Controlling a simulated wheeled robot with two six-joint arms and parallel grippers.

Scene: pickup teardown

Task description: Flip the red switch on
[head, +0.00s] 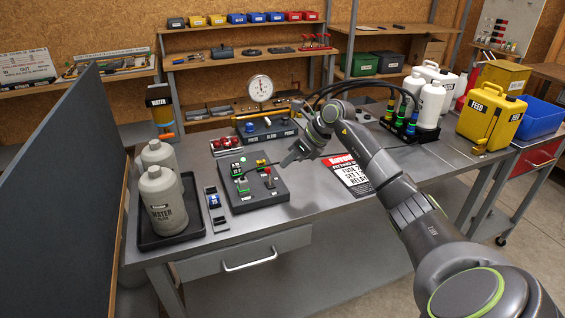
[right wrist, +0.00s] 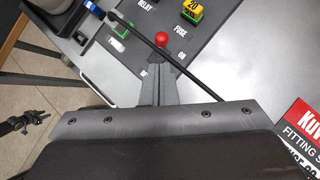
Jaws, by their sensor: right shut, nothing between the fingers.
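The red switch, a lever with a round red knob (head: 267,170), stands on a dark control panel (head: 250,201). In the right wrist view the red knob (right wrist: 162,39) is just beyond my fingertips, with the ON label to its right and part of the OFF label to its left. I cannot tell which way the lever leans. My right gripper (head: 289,159) is shut and empty, above and to the right of the panel. Its closed fingers (right wrist: 158,70) point at the knob; whether they touch it is unclear. My left gripper is not in view.
The panel also carries a green part and a yellow fuse (right wrist: 191,11). A thin black rod (right wrist: 158,42) crosses near the knob. Left are grey bottles (head: 165,200) in a black tray. A red-and-black leaflet (head: 348,174) lies right; the front bench strip is clear.

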